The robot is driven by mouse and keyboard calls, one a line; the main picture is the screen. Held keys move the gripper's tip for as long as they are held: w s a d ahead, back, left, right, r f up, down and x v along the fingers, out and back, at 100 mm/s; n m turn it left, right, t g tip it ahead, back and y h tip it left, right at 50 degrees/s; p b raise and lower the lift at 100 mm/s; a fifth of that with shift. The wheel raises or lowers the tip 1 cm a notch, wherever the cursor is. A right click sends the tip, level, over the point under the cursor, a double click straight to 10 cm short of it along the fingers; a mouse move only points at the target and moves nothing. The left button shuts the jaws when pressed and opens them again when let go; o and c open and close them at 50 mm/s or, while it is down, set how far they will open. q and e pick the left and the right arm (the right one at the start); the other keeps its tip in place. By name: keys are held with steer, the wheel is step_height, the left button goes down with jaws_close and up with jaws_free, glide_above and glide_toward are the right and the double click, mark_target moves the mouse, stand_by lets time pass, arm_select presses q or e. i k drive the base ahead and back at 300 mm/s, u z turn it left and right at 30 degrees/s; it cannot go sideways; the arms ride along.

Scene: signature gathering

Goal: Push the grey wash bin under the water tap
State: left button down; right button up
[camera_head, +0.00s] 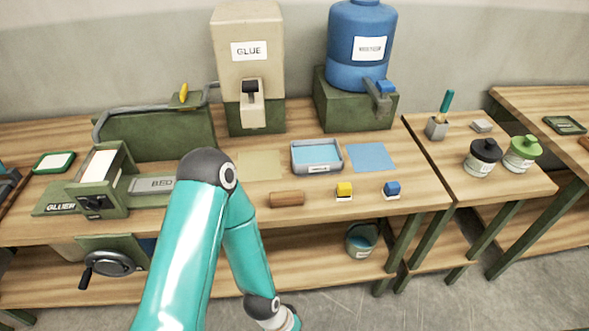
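The grey wash bin (302,168) is a shallow tray with a light-blue inside and a small label on its front. It sits on the wooden bench, left of a flat blue mat (371,157). The water tap (380,88) is on the front of a blue water container (357,50) on a green stand. The bin is to the left of the tap and nearer the front, not beneath it. One of my teal arms rises from the bottom and bends down again, its wrist leaving the bottom edge. Neither gripper is in view.
A glue dispenser (247,55) stands behind a tan mat (259,166). A bucket (361,240) is on the lower shelf.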

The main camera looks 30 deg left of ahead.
mark_target(315, 156)
steer(key=u, duration=0.2)
steer(key=i, duration=0.85)
steer(key=z, duration=0.1)
